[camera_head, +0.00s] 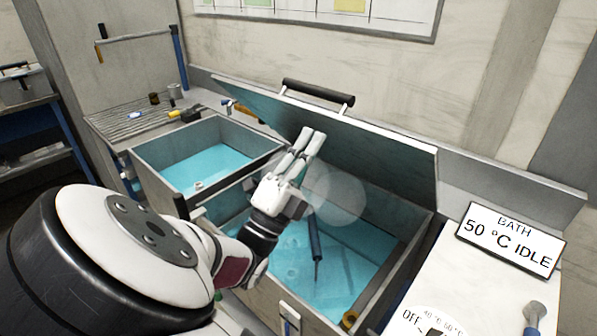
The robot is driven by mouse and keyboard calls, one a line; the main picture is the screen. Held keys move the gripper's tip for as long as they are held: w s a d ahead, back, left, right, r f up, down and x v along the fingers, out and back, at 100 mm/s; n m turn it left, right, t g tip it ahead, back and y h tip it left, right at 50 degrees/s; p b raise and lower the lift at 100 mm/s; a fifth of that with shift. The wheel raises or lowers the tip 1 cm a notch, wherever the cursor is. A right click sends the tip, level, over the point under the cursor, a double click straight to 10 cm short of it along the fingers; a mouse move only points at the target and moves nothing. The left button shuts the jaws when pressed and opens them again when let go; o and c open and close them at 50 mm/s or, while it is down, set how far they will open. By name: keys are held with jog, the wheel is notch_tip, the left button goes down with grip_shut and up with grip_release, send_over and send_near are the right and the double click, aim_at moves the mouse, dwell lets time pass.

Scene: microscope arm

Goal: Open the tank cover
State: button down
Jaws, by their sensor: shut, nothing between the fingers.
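The tank cover (393,155) stands raised along the back edge of the right tank, tilted up, with a black bar handle (318,92) near its upper edge. The right tank (385,292) lies open below it and holds blue liquid. My gripper (311,140) is shut and empty. It is over the tank, in front of the cover's inner face, with its fingers pointing up. I cannot tell whether the fingertips touch the cover. My arm hides part of the tank's left side.
A second open tank (148,153) with blue liquid is on the left. A dark rod-like tool (315,240) is in the right tank. A sign (510,240) reads "BATH 50 °C IDLE", above a dial (425,322). A ribbed drainboard (125,125) holds small items.

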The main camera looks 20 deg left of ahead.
aim_at(325, 118)
jog(key=shift+b+x, duration=0.4)
jog(key=shift+x, duration=0.8)
jog(key=shift+w+r, duration=0.1)
jog(key=shift+w+d+r+p, duration=0.15)
jog(key=shift+w+r+p, duration=0.05)
jog(key=shift+r+p, duration=0.15)
jog(key=w+r+p, duration=0.1)
jog(key=r, duration=0.1)
jog(key=w+d+r+g+p, duration=0.1)
jog(key=w+p, duration=0.1)
jog(key=w+d+r+g+p, duration=0.1)
jog(key=w+r, duration=0.1)
jog(key=shift+w+r+p, duration=0.15)
jog(key=shift+r+p, duration=0.2)
jog(key=w+d+r+g, duration=0.2)
jog(key=w+r, duration=0.1)
jog(key=w, duration=0.6)
jog(key=w+d+r+g+y, duration=0.1)
jog(key=w+d+r, duration=0.2)
jog(key=w, duration=0.7)
jog(key=shift+r+g+y, duration=0.3)
jog(key=shift+r+g, duration=0.1)
jog(key=shift+r, duration=0.2)
jog(key=shift+s, duration=0.1)
